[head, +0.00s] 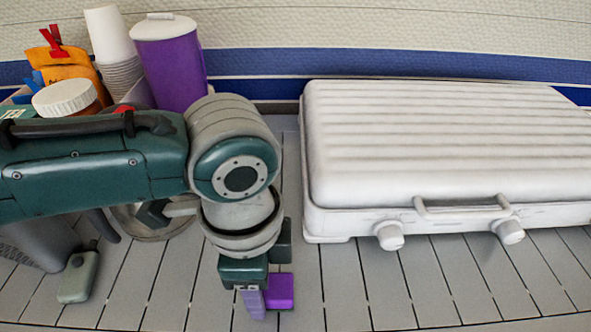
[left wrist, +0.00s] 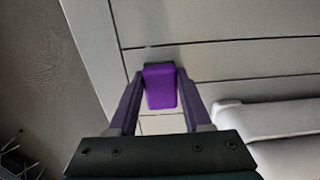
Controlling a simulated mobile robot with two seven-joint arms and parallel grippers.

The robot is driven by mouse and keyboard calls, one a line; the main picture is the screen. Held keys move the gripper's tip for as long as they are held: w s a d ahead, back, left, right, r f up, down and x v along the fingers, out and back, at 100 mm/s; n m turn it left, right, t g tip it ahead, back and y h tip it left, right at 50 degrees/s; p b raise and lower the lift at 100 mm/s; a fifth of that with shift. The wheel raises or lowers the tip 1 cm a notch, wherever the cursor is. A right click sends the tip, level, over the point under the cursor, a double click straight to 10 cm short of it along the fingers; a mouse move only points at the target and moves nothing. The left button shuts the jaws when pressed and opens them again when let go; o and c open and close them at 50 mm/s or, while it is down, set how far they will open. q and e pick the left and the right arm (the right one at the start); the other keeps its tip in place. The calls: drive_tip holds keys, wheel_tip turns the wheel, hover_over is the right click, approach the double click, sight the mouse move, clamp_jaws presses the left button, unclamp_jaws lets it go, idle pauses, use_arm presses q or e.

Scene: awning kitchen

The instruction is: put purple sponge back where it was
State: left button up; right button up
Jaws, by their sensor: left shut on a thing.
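The purple sponge (head: 280,291) is a small block at the tip of my left gripper (head: 257,300), over the grey slatted table near its front edge. In the left wrist view the sponge (left wrist: 160,87) sits between the two fingers of the left gripper (left wrist: 160,92), which are shut on it. A dark strip shows along its far end. I cannot tell whether the sponge touches the table. My right gripper is in neither view.
A white grill (head: 440,140) with a front handle and two knobs stands to the right. A purple canister (head: 174,70), stacked white cups (head: 121,72) and a white-lidded jar (head: 67,97) stand at the back left. A grey-green object (head: 78,278) lies front left. Slats before the grill are clear.

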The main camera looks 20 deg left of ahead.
use_arm(q)
drive_tip(key=o, duration=1.2)
drive_tip(key=shift+r+p, duration=0.3)
drive_tip(key=shift+r, duration=0.1)
wheel_tip(320, 180, up, 11)
drive_tip(key=p, duration=0.3)
drive_tip(key=s+d+n+t+h, duration=0.2)
drive_tip(key=s+d+n+h, duration=0.2)
drive_tip(key=s+d+n, duration=0.15)
drive_tip(key=s+a+n+y, duration=0.1)
drive_tip(key=s+a+n, duration=0.1)
drive_tip(key=a, duration=0.2)
drive_tip(key=s+a+n+t+y, duration=0.1)
drive_tip(key=s+a+n, duration=0.1)
drive_tip(key=a, duration=0.3)
drive_tip(key=s+a+n+y, duration=0.1)
drive_tip(key=s+a+n, duration=0.1)
drive_tip(key=a+n, duration=0.1)
drive_tip(key=shift+s+a+t+y, duration=0.2)
drive_tip(key=shift+a+t+y, duration=0.15)
drive_tip(key=shift+a, duration=0.5)
